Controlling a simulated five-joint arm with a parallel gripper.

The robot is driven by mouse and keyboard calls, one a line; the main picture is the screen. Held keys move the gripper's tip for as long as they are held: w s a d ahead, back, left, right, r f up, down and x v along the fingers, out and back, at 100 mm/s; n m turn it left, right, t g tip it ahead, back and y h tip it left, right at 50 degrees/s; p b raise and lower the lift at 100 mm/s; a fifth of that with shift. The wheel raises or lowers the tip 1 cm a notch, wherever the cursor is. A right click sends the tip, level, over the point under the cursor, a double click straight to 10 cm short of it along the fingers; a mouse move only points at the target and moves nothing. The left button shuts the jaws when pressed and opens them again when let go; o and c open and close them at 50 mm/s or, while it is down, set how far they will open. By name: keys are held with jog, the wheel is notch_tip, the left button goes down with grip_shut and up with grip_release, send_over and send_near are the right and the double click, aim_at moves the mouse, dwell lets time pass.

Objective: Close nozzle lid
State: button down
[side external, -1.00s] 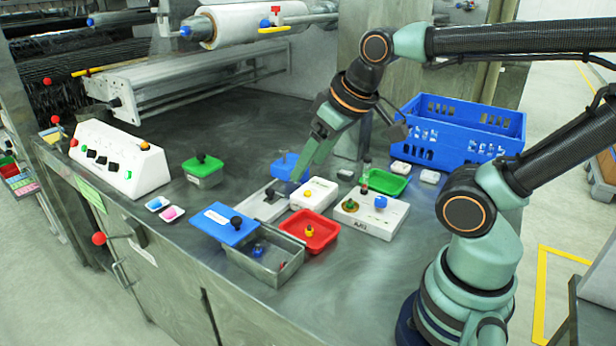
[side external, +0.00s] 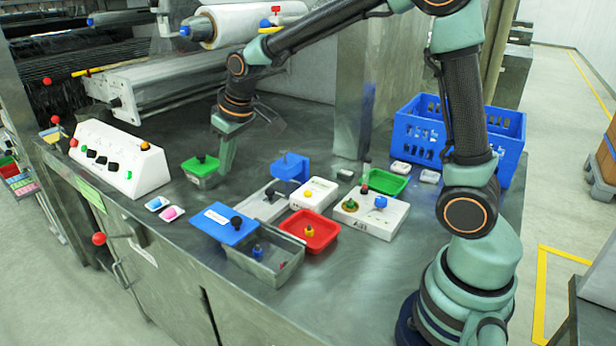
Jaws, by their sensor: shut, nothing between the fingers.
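I cannot tell for sure which part is the nozzle lid. A small metal box with a green lid (side external: 203,166) and a dark knob stands at the left of the bench. A blue lid (side external: 222,223) with a black knob lies partly over the left end of an open metal bin (side external: 284,276). A blue stand (side external: 292,167) with a small upright knob stands at the back middle. My gripper (side external: 224,168) is shut and empty, pointing down just right of the green-lidded box; whether they touch is unclear.
A red tray (side external: 323,238), a white box with a yellow button (side external: 313,194), a white panel with knobs (side external: 365,222) and a green tray (side external: 390,185) crowd the middle. A blue crate (side external: 420,140) stands at the back right, a white control box (side external: 108,165) at the left.

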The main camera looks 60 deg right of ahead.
notch_tip(320, 180, down, 2)
jog(key=w, duration=0.2)
send_over(225, 224)
jog(key=w, duration=0.2)
jog(key=f, duration=0.9)
jog(key=shift+a+f, duration=0.2)
jog(key=shift+a, duration=0.05)
jog(key=shift+s+d+f, duration=0.15)
jog(key=shift+s+f, duration=0.05)
jog(key=shift+s, duration=0.8)
jog(key=shift+s+d+f, duration=0.15)
jog(key=shift+s, duration=0.8)
jog(key=s, duration=1.3)
jog(key=shift+s, duration=0.25)
notch_tip(225, 224, up, 10)
jog(key=s+d+r+m+t, duration=0.1)
jog(key=s+d+r, duration=0.2)
jog(key=s+r, duration=0.4)
jog(key=shift+r+m, duration=0.15)
jog(key=shift+m, duration=0.15)
